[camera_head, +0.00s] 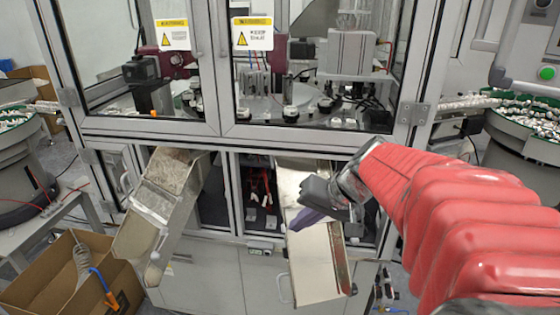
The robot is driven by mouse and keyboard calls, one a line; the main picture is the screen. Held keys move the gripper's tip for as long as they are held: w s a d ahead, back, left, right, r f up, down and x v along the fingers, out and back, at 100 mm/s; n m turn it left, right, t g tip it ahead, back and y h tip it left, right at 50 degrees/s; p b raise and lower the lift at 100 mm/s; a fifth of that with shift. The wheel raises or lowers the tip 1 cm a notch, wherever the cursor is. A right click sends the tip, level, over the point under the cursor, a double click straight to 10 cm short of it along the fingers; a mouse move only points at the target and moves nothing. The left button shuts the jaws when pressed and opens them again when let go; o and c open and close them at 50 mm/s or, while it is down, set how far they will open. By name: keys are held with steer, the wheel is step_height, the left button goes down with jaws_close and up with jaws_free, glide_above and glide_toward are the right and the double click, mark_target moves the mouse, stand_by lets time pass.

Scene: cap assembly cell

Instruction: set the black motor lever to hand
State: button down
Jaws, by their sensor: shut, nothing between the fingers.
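My gripper (297,224) is at the end of my red-sleeved arm, reaching in from the right. Its dark grey body and purple fingers are in front of the right metal chute (318,262). The fingers look shut and hold nothing that I can see. I cannot make out the black motor lever for certain. A black motor-like block (141,68) shows behind the left glass door. Small dark parts and red wires sit in the lower opening between the chutes, too small to tell apart.
A left metal chute (160,205) slopes out of the cabinet above an open cardboard box (70,285). Closed glass doors (310,65) cover the upper cell. Round feeder bowls stand at the left (15,160) and right (530,135). Free room lies between the chutes.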

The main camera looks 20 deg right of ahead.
steer(key=w+d+f+m+t+h, duration=0.1)
steer(key=d+m+t, duration=0.4)
steer(key=d, duration=2.3)
steer(key=shift+w+d+f+m+h, duration=0.3)
steer(key=shift+w+d+m+h, duration=0.1)
steer(key=shift+m, duration=0.3)
steer(key=x, duration=1)
steer(key=shift+w+r, duration=0.15)
steer(key=shift+r, duration=0.05)
